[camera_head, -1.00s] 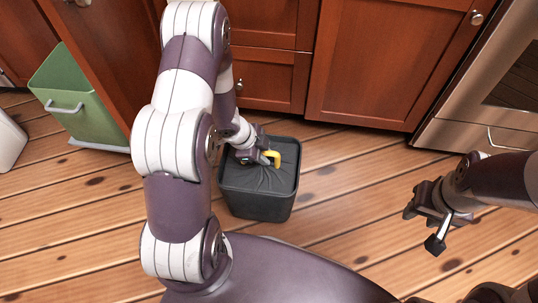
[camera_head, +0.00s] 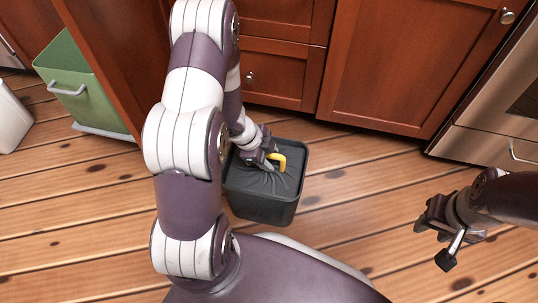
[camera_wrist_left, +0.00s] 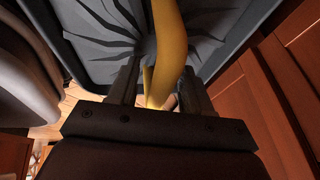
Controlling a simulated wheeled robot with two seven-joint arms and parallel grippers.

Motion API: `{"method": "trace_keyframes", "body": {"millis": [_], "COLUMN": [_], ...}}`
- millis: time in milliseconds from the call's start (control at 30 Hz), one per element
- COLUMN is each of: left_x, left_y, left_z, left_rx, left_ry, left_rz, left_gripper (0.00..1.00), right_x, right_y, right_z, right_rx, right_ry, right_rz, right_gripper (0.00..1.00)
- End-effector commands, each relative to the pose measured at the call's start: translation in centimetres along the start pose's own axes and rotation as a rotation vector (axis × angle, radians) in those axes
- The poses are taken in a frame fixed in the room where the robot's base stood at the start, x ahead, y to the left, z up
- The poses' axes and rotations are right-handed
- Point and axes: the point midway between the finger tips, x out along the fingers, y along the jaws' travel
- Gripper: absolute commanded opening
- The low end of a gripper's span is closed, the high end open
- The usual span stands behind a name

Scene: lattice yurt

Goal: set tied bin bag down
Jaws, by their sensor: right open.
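A dark bin bag (camera_head: 262,183) with a gathered, creased top and a yellow tie loop (camera_head: 283,156) sits in a dark square bin (camera_head: 262,210) on the floor. My left gripper (camera_head: 269,158) is at the bag's top, right beside the loop. In the left wrist view, the yellow loop (camera_wrist_left: 168,45) passes between the left gripper's fingers (camera_wrist_left: 160,88), which stand apart, with a gap showing beside the loop. The creased bag top (camera_wrist_left: 110,35) lies beyond them. My right gripper (camera_head: 434,221) is open and empty, over the floor at right.
A green pull-out bin (camera_head: 82,85) stands at the left by an open cabinet door. Wooden cabinets (camera_head: 385,65) close off the back, and a steel oven (camera_head: 490,120) stands at far right. The plank floor (camera_head: 350,205) between the bin and my right gripper is clear.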

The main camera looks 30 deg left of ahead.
Motion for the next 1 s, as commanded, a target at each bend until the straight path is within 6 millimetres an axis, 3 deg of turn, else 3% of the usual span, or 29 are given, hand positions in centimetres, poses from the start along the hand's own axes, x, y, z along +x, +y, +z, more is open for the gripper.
{"method": "trace_keyframes", "body": {"millis": [267,500,633,867,1000], "left_x": [-0.9,-7.6,-10.5,-12.9,-17.3], "left_y": [-0.1,-0.3,-0.2,-0.9,-3.9], "left_z": [-0.2,-0.6,-0.4,-0.3,-1.9], "left_rx": [-0.001,-0.003,-0.003,-0.039,-0.354], "left_ry": [0.000,-0.001,-0.001,-0.041,-0.258], "left_rz": [0.000,-0.002,-0.001,-0.025,-0.174], "left_gripper": [0.49,0.49,0.49,0.49,0.49], "right_x": [-0.8,-6.6,-8.9,-10.2,-10.0], "right_y": [0.0,0.0,0.0,0.0,0.0], "right_z": [-0.1,-0.8,-1.1,-1.2,-1.2], "right_rx": [0.000,0.000,0.000,0.000,0.000], "right_ry": [0.000,0.000,0.000,0.000,0.000], "right_rz": [0.000,0.000,0.000,0.000,0.000], "right_gripper": [0.43,0.43,0.43,0.43,0.43]}}
